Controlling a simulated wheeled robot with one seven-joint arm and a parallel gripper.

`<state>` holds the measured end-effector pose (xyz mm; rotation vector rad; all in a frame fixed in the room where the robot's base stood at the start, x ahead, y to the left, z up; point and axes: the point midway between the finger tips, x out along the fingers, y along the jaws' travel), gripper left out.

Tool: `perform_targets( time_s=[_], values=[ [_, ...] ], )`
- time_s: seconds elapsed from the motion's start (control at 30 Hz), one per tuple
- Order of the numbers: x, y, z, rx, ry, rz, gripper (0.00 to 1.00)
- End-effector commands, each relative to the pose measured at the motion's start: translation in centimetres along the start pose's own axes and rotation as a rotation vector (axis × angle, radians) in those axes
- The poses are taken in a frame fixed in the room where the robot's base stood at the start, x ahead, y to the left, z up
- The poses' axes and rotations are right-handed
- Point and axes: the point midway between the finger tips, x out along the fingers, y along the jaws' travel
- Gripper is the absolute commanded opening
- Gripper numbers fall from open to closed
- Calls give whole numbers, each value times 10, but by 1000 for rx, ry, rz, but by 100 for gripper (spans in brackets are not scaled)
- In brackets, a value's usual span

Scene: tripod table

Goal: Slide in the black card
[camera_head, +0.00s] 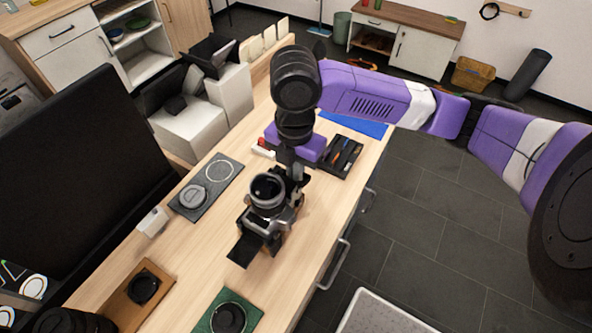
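A camera (270,205) with its round lens ring facing up sits on the wooden table, below my arm's wrist. A flat black piece (243,250) juts from its lower left side; it may be the black card or a part of the camera, and I cannot tell which. My gripper (297,183) points down right behind the camera, at its upper right. Its fingertips are small and dark and partly hidden by the camera, so neither their opening nor any contact shows clearly.
A grey mat (222,167) with a round cap lies left of the camera. A dark tray (341,157) with small items lies behind it on the right. A green mat (247,302) and a brown tray (121,302) lie in front. A big black screen (75,170) stands along the left.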

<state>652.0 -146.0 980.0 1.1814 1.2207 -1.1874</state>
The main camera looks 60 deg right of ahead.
Motion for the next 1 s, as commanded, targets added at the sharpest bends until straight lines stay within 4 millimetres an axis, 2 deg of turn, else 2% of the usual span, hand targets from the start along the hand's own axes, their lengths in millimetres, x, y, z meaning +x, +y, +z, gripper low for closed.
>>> perform_targets(
  time_s=[0.03,0.07,0.57,1.0],
  values=[
    [0,0,-2,-3,3,0,4],
    [0,0,-2,-3,3,0,9],
    [0,-1,-3,-5,6,-3,9],
    [1,-1,16,-1,3,-2,9]
  ],
)
